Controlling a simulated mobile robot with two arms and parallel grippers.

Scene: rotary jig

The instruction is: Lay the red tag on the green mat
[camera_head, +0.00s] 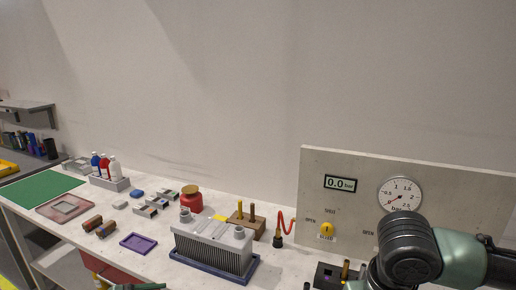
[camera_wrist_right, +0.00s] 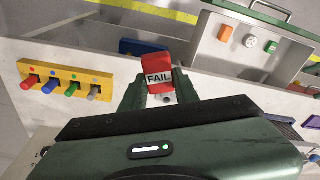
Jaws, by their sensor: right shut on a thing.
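The red tag (camera_wrist_right: 158,70), marked FAIL, is held between the fingers of my right gripper (camera_wrist_right: 150,95) in the right wrist view. The gripper is shut on it, and the tag sticks out past the fingertips. In the head view my right arm fills the lower right corner, and its gripper and the tag cannot be made out there. The green mat (camera_head: 40,188) lies flat at the far left of the bench, well away from my right arm, with its visible surface bare.
Between mat and arm stand a pink-brown frame (camera_head: 62,207), a bottle rack (camera_head: 110,183), a red jar (camera_head: 191,203), a purple tray (camera_head: 139,243) and a finned grey block (camera_head: 213,245). A gauge panel (camera_head: 350,220) rises at right. The wrist view shows a yellow peg rack (camera_wrist_right: 65,78).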

